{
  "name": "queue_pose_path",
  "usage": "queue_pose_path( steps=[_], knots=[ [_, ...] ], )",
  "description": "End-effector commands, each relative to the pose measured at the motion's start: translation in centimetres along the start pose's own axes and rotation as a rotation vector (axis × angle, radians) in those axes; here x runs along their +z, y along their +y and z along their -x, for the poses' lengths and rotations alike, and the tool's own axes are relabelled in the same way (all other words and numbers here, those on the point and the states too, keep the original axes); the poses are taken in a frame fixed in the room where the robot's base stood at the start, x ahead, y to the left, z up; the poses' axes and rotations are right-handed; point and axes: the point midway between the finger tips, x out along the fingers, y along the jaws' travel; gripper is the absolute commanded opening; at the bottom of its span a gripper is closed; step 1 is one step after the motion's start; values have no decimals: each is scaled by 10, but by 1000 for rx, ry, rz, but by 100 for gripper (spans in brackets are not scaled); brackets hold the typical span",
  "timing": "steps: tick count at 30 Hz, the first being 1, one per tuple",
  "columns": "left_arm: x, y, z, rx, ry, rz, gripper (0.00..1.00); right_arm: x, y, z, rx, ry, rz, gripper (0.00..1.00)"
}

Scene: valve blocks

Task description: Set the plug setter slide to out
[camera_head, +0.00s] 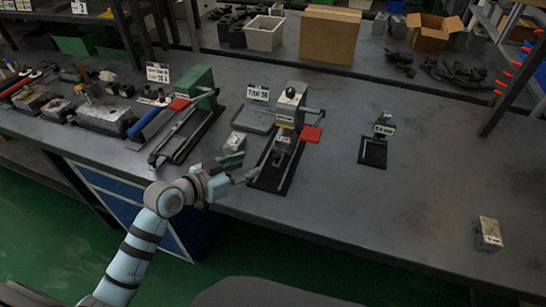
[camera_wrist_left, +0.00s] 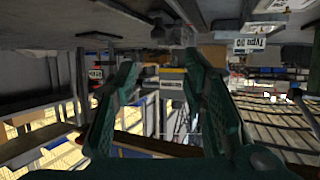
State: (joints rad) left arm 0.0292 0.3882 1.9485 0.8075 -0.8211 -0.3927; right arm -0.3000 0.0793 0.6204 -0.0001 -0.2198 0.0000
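A press-like device (camera_head: 290,105) with a dark knob on top stands mid-table on a dark rail base; I take it for the plug setter, but its label is too small to read. A small grey block (camera_head: 284,143) sits low on its front, over the rail (camera_head: 268,178), and a red handle (camera_head: 311,134) sticks out to its right. I cannot tell which position the slide is in. My left gripper (camera_head: 247,168) is just left of the rail's near end. In the wrist view its green fingers (camera_wrist_left: 163,100) are spread with nothing clearly held. My right gripper is not in view.
A small metal block (camera_head: 234,143) and a grey tray (camera_head: 254,118) lie close to my left gripper. A green press (camera_head: 197,90) with red and blue handles stands left. A small black stand (camera_head: 376,145) and a metal block (camera_head: 487,234) are right, with bare table between.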

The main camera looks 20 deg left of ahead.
Motion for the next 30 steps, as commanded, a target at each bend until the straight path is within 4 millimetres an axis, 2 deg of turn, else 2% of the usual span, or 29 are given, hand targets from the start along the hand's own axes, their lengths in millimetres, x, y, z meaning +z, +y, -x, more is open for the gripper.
queue_pose_path(
  steps=[9,12,16,24,26,30],
  knots=[
    [3,2,-91,3,0,5,39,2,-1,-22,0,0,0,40],
    [4,2,-110,2,-3,3,39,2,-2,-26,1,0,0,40],
    [2,2,-122,2,-3,2,39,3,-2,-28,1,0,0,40],
    [2,2,-124,2,-3,1,39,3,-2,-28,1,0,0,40],
    [2,2,-124,2,-4,1,31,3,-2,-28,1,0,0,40],
    [2,2,-124,2,-4,1,9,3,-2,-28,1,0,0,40]
  ],
)
